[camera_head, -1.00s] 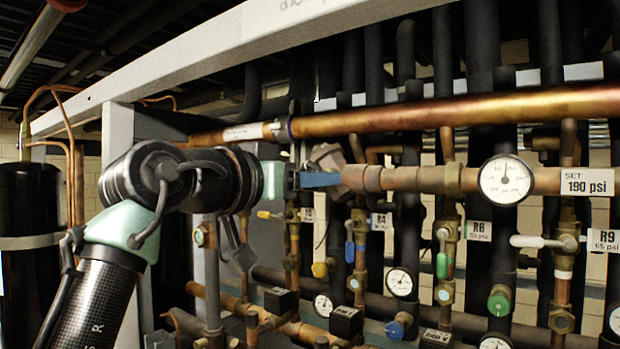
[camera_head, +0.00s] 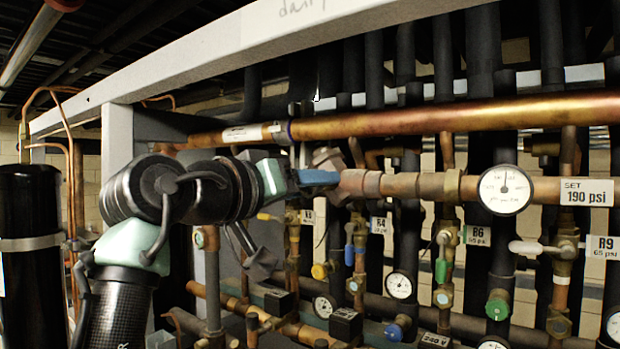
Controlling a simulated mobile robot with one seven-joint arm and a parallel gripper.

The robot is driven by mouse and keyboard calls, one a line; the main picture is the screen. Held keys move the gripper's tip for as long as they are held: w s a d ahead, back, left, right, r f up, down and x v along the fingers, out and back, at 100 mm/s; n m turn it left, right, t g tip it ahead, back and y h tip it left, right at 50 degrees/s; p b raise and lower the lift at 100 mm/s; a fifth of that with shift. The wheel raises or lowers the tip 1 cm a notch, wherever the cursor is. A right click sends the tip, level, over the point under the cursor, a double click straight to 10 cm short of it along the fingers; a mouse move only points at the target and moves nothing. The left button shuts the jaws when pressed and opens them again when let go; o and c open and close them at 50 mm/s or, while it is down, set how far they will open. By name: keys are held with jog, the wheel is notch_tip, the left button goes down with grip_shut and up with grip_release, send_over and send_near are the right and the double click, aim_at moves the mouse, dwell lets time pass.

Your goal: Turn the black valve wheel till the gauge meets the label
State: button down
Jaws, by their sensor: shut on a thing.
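The valve wheel (camera_head: 327,157) sits at the left end of the horizontal copper pipe and looks dark grey-brown here. It is partly hidden behind my gripper (camera_head: 318,178), whose blue fingers are shut on its near side. The round white gauge (camera_head: 505,190) is on the same pipe to the right. Its needle points about straight up; its scale is too small to read. The white label (camera_head: 586,192) beside the gauge reads "SET 190 psi".
A thick copper pipe (camera_head: 430,116) runs just above my gripper, under a pale frame beam (camera_head: 200,75). Several smaller valves, gauges and tags such as R6 (camera_head: 478,235) crowd the rack below. A black cylinder (camera_head: 30,230) stands at the far left.

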jog(key=n+p, duration=0.2)
jog(key=n, duration=0.3)
jog(key=shift+d+r+n, duration=0.1)
jog(key=shift+r+n, duration=0.05)
jog(key=shift+n, duration=0.15)
jog(key=shift+n+p, duration=1.05)
jog(key=shift+n, duration=1.25)
jog(key=shift+c, duration=1.4)
grip_release()
jog(key=b+v, duration=0.6)
jog(key=v, duration=0.7)
